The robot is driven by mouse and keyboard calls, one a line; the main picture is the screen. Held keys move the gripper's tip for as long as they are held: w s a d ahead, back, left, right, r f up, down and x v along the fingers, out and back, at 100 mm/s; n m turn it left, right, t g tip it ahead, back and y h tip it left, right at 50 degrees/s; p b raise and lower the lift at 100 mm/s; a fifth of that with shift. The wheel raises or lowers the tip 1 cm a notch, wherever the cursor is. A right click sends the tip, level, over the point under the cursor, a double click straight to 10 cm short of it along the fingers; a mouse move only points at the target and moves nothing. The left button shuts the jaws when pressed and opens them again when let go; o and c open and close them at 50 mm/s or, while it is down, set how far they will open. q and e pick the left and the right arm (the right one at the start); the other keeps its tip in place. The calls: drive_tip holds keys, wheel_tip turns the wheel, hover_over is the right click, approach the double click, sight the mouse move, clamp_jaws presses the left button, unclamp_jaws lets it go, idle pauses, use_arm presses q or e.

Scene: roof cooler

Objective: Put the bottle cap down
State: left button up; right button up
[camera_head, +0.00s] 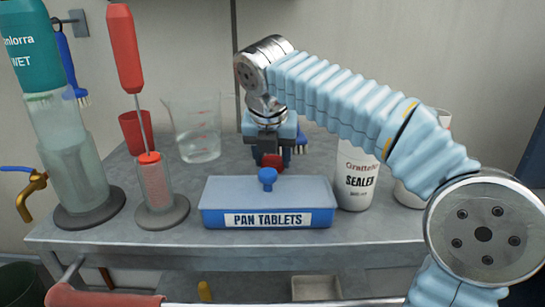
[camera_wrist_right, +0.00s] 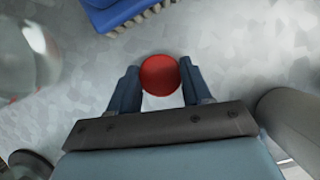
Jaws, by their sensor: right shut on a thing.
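The red bottle cap (camera_wrist_right: 160,75) is round and sits between the two dark fingertips of my right gripper in the right wrist view. My right gripper (camera_wrist_right: 159,80) is shut on it. In the head view my right gripper (camera_head: 270,160) points down behind the blue tablet box, and the red cap (camera_head: 272,161) shows low between its fingers. The cap is low over the grey worktop; I cannot tell whether it touches the surface. My left gripper is in neither view.
The tablet box (camera_head: 267,202) stands in front. A clear jug (camera_head: 193,125) is to the left, and a white sealer bottle (camera_head: 357,184) is to the right. A blue brush (camera_wrist_right: 120,12) lies beyond the cap. Two tall dispensers stand at the left; bare worktop surrounds the cap.

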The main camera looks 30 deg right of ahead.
drive_tip(key=shift+f, duration=0.15)
drive_tip(key=shift+f, duration=0.25)
drive_tip(key=o, duration=1.1)
drive_tip(key=shift+r, duration=0.1)
drive_tip(key=shift+r, duration=0.35)
drive_tip(key=p+v, duration=0.3)
drive_tip(key=v, duration=0.9)
drive_tip(key=shift+w, duration=0.1)
